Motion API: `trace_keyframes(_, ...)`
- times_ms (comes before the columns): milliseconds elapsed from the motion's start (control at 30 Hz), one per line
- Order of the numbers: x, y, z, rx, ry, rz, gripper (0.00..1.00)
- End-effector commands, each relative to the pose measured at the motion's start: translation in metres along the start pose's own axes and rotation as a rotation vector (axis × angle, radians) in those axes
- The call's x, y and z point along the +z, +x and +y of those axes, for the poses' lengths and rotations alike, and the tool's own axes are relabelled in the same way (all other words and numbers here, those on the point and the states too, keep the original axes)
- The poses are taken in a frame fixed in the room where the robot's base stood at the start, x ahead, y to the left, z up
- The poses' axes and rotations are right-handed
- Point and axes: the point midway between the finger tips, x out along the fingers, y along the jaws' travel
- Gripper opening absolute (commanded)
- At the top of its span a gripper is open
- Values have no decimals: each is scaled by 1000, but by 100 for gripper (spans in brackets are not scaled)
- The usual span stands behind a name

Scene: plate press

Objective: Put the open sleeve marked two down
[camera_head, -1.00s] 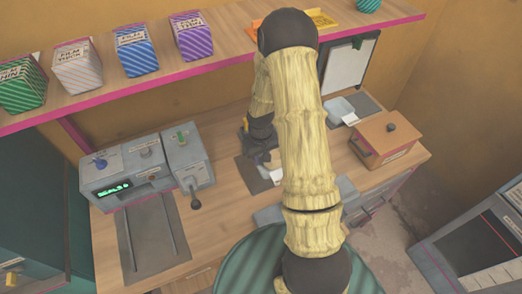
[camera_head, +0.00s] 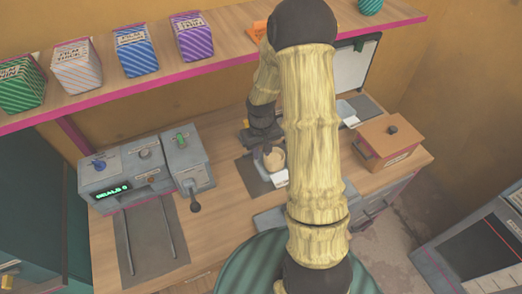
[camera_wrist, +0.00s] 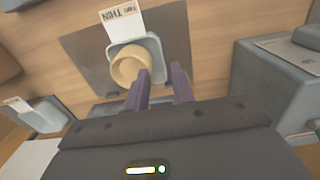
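The open sleeve (camera_wrist: 128,68), a beige hollow ring, stands on a small pale tray (camera_wrist: 152,47) in the wrist view. A white card (camera_wrist: 122,18) beside the tray reads something like "TWO THIN". The sleeve also shows in the head view (camera_head: 274,158). My gripper (camera_wrist: 162,76) has its two dark fingers apart, with nothing clearly pinched between them. The left fingertip overlaps the sleeve's near rim in the picture; I cannot tell whether it touches. In the head view my gripper (camera_head: 262,146) is just behind the sleeve. No mark on the sleeve is readable.
A grey sealing machine (camera_head: 145,165) with a lever stands left on the counter, behind a dark mat (camera_head: 150,240). A brown lidded box (camera_head: 394,142) is at the right. Striped boxes (camera_head: 137,50) line the shelf above. Counter between machine and tray is clear.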

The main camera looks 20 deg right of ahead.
Motion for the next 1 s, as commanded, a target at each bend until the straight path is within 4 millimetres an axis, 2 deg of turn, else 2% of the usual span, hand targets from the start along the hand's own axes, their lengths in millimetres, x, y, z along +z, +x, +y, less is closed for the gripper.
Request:
trace_keyframes(133,3,-8,-3,4,-1,8,25)
trace_keyframes(267,13,-32,-14,17,-6,38,25)
trace_keyframes(500,56,-93,-46,31,0,124,25)
trace_keyframes(700,100,-130,-67,19,17,203,25)
trace_keyframes(833,120,-141,-75,6,28,235,25)
trace_keyframes(1000,128,-144,-77,1,32,245,25)
